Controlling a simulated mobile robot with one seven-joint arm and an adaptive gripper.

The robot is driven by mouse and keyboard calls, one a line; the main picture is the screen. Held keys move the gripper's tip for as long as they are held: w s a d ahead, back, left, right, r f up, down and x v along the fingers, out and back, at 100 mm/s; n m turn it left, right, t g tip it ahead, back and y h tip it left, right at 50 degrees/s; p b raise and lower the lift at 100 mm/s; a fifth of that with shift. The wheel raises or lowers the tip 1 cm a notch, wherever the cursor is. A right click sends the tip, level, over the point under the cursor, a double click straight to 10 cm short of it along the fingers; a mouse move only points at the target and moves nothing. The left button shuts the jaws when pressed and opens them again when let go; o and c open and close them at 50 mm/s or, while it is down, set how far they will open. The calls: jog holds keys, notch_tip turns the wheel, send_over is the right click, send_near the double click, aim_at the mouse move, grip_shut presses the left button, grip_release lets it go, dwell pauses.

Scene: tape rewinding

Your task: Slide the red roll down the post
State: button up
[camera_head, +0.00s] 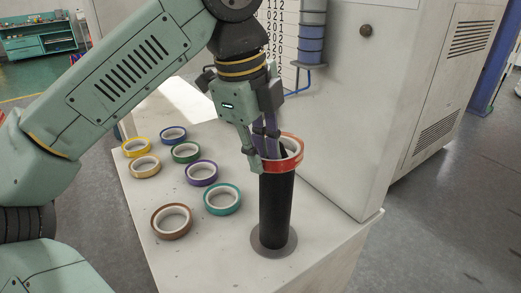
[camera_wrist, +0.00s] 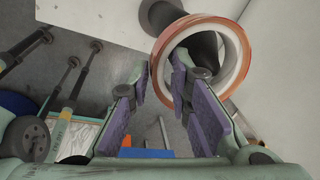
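The red roll (camera_head: 284,166) is around the top end of the black post (camera_head: 276,212), high above the post's round grey base (camera_head: 288,243). My gripper (camera_head: 262,160) is at the roll's left side, with one finger outside the ring and the other inside it. In the wrist view the roll (camera_wrist: 240,60) shows as a ring with a pale inner wall. Its near wall lies between my purple-padded fingertips (camera_wrist: 160,75), and they appear closed on it. The exact contact is hard to see. The dark post shows inside the ring.
Several other tape rolls lie flat on the white table (camera_head: 222,257) to the left: brown (camera_head: 157,229), teal (camera_head: 236,204), purple (camera_head: 190,179), green, tan, yellow and blue. A large pale cabinet (camera_head: 345,110) stands close behind and right of the post.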

jog(key=o, duration=0.4)
jog(key=shift+r, duration=0.1)
jog(key=r, duration=0.4)
jog(key=s+a+r, duration=0.1)
jog(key=r, duration=0.2)
jog(key=shift+a+r, duration=0.1)
dwell(0.7)
